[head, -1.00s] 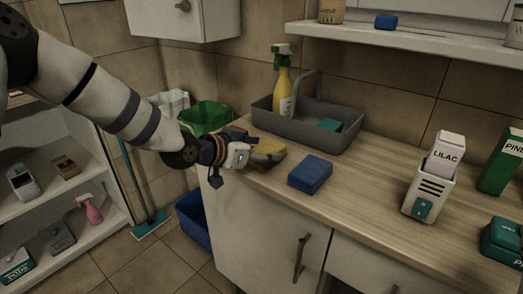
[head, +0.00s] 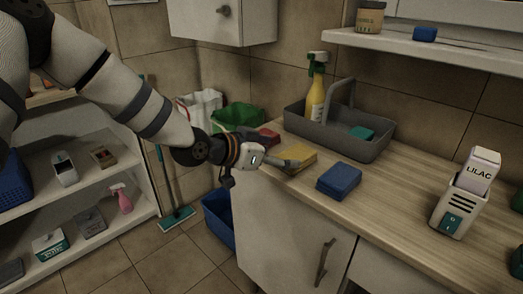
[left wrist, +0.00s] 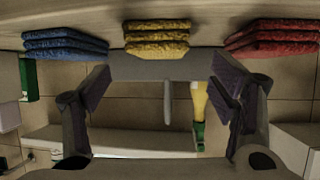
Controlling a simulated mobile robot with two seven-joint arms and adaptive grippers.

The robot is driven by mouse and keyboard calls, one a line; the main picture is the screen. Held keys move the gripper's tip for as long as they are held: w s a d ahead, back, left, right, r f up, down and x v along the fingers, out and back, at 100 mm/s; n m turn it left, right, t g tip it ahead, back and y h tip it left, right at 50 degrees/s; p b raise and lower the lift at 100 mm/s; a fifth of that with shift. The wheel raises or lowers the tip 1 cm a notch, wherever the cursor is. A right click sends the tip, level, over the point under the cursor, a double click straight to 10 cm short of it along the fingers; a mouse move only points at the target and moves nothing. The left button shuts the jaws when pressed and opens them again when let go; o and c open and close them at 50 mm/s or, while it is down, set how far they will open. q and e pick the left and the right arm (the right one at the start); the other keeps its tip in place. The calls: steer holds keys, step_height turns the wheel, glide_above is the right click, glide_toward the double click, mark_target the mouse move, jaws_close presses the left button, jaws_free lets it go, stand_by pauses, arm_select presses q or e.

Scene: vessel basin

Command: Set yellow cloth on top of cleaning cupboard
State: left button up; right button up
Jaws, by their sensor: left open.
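The folded yellow cloth (head: 301,158) lies on the wooden top of the white cupboard (head: 285,245), near its left end. It also shows at the top middle of the left wrist view (left wrist: 157,40), as a stack of folded layers. My left gripper (head: 288,163) is beside the cloth at its left front side, low over the counter edge. Its two fingers are spread apart in the left wrist view (left wrist: 162,88), with nothing held between them. My right gripper is not in view.
A blue cloth (head: 339,181) and a red cloth (head: 268,137) lie on either side of the yellow one. A grey caddy (head: 360,146) with a yellow spray bottle (head: 315,98) stands behind. A white dispenser box (head: 459,209) stands right. Bare counter lies between.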

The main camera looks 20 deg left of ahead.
arm_select(q)
steer(key=v, duration=0.6)
steer(key=s+d+f+n+g+y, duration=0.1)
steer(key=s+f+n+g, duration=0.15)
steer(key=s+f, duration=0.65)
steer(key=s+d+f+n+g+y, duration=0.15)
steer(key=s+f+g, duration=0.25)
steer(key=s+f, duration=0.55)
steer(key=s+a+f+n+g+y, duration=0.1)
steer(key=s+f+g, duration=0.2)
steer(key=s, duration=0.7)
steer(key=s+a+f+g+y, duration=0.1)
steer(key=s+f+g+y, duration=0.1)
steer(key=s+f, duration=0.6)
steer(key=s+g, duration=0.1)
steer(key=s, duration=0.2)
steer(key=shift+s+a+n, duration=0.2)
steer(key=shift+s+n, duration=0.15)
steer(key=shift+n, duration=0.05)
steer(key=shift+w+f, duration=0.1)
